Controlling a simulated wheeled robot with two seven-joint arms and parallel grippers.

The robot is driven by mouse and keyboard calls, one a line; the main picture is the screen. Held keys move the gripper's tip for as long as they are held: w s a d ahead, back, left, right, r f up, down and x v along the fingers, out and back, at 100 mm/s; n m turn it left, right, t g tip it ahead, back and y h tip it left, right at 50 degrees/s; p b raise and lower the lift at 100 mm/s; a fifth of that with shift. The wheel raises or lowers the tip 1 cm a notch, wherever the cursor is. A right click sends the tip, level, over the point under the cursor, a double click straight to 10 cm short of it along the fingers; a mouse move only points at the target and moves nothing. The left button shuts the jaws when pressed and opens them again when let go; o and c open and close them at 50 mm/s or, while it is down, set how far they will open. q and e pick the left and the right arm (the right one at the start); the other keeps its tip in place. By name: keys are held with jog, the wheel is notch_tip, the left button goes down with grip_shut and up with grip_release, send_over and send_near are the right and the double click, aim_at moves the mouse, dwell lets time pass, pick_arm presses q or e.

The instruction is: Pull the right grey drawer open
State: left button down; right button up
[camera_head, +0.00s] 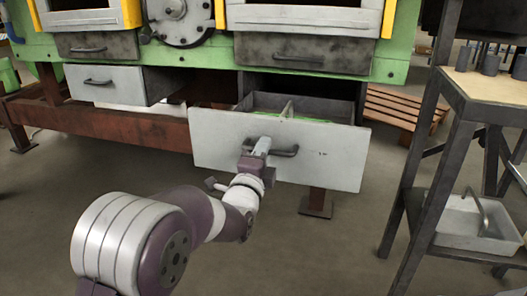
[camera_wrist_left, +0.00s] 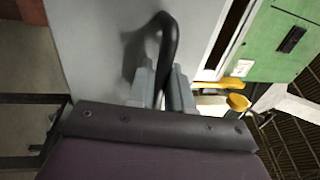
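The right grey drawer (camera_head: 335,158) is pulled out of the green machine, and its inside shows behind the front panel. Something green and a light strip lie inside it. Its dark bar handle (camera_head: 286,151) is on the front panel. My left gripper (camera_head: 262,147) is at the left end of this handle. In the left wrist view the gripper's grey fingers (camera_wrist_left: 161,85) stand on both sides of the black handle (camera_wrist_left: 170,45), closed around it. My right gripper is in neither view.
The left grey drawer (camera_head: 105,84) is also partly out. A dark workbench (camera_head: 455,105) with several dark cylinders stands at the right, with a grey tray (camera_head: 462,222) on its lower shelf. A wooden pallet (camera_head: 395,108) lies behind. The floor in front of the drawer is clear.

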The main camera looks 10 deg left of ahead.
pick_arm(q)
jog(key=c, duration=1.2)
grip_release()
jog(key=s+f+p, duration=0.2)
jog(key=s+p, duration=0.2)
jog(key=s, duration=0.8)
jog(key=shift+s+a+f, duration=0.2)
